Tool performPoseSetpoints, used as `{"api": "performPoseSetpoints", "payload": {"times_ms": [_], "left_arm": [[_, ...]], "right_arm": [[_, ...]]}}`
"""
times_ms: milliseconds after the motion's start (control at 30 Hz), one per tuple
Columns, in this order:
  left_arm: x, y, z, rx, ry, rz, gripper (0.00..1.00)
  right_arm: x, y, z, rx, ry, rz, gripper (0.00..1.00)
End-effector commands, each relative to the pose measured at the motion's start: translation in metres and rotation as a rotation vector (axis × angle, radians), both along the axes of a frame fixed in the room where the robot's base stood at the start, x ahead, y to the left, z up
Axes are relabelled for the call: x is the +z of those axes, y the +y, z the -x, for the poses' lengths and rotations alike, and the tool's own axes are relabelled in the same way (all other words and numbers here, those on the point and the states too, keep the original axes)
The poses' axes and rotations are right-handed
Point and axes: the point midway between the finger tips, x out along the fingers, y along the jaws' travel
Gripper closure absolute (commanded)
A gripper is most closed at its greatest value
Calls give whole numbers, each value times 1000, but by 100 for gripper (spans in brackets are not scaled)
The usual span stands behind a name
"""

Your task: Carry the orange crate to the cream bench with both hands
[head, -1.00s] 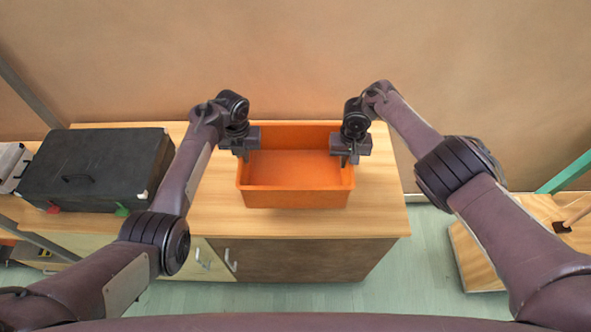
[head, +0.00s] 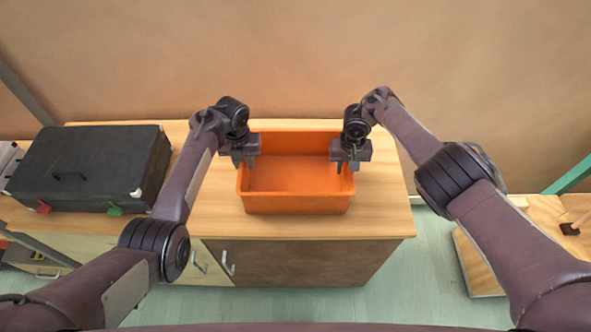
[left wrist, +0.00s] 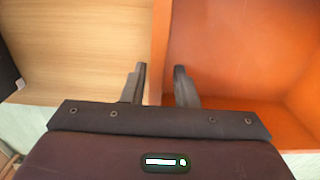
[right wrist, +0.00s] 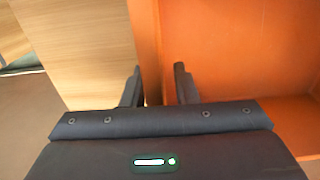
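The orange crate (head: 295,203) is an open, empty box on the wood-topped bench (head: 385,213). My left gripper (head: 242,163) is at its left wall. In the left wrist view my fingers (left wrist: 160,78) are on either side of that wall (left wrist: 160,50). My right gripper (head: 347,166) is at the right wall. In the right wrist view my fingers (right wrist: 157,82) are on either side of that wall (right wrist: 147,40). Both look shut on the walls, though the fingertip contact is partly hidden. No second bench is clearly cream in the head view.
A black case (head: 90,165) with red and green feet lies left of the crate. A low wooden platform (head: 480,268) stands on the floor at the right, with a green bar (head: 570,173) behind it. Bare counter lies right of the crate, and a wall rises behind.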

Motion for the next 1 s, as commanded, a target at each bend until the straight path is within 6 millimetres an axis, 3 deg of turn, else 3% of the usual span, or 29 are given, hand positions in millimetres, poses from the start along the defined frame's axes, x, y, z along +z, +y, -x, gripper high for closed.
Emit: {"api": "performPoseSetpoints", "payload": {"times_ms": [367,800,1000], "left_arm": [[11,-1,-1,-2,-2,3,74],[98,-1,-1,0,-4,4,74],[117,-1,0,0,0,1,74]], "right_arm": [[0,0,0,0,0,0,74],[0,0,0,0,0,-1,74],[0,0,0,1,0,-1,74]]}}
